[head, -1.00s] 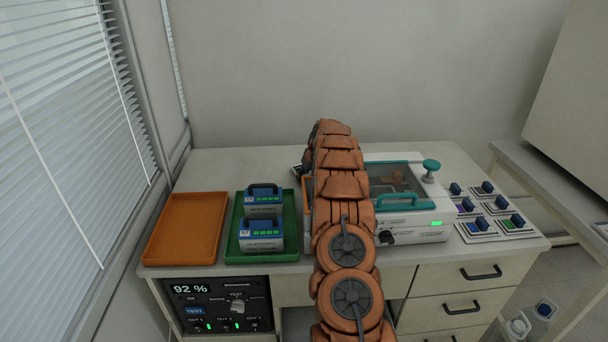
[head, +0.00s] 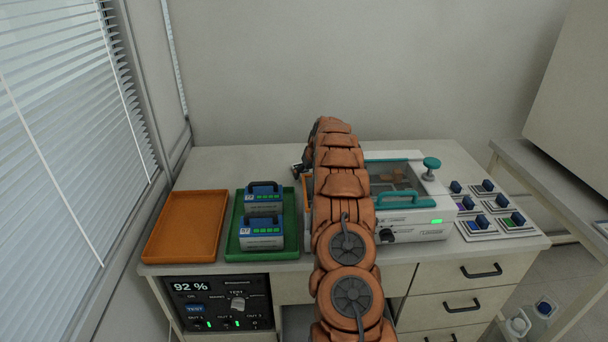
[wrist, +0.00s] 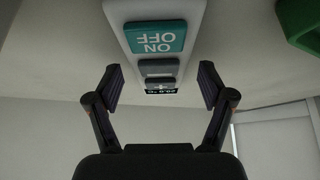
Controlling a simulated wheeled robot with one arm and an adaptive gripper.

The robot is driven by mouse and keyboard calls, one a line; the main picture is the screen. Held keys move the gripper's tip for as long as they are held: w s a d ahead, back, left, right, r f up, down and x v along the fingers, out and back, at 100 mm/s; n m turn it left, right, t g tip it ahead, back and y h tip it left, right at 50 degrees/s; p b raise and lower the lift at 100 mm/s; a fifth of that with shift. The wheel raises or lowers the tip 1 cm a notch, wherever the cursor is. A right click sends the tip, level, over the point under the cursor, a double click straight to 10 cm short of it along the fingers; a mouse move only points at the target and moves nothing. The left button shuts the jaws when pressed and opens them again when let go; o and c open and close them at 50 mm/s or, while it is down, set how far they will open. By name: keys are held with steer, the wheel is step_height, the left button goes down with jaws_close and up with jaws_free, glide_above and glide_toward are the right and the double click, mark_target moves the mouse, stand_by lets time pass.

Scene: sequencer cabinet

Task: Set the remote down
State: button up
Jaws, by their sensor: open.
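The remote (wrist: 157,37) is a pale bar with a teal ON/OFF button and smaller dark buttons. It shows at the top middle of the wrist view, with its far end running out of frame. My gripper (wrist: 160,84) is open, one finger on each side of the remote's near end, with a gap on both sides. In the head view, only a dark bit of my gripper (head: 298,167) shows left of my arm; my arm hides the remote there.
An orange tray (head: 152,248) lies empty at the left. A green tray (head: 232,247) beside it holds two blue-and-grey handled modules (head: 262,233). A white machine (head: 432,214) with a teal-handled clear lid stands right of my arm. Several small modules (head: 490,210) sit farther right.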

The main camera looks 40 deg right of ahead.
steer(key=shift+s+a+r+b, duration=0.1)
steer(key=shift+s+r+b, duration=0.2)
steer(key=shift+r+b, duration=0.25)
steer(key=b+v, duration=0.3)
steer(key=v, duration=0.8)
steer(key=shift+b, duration=0.35)
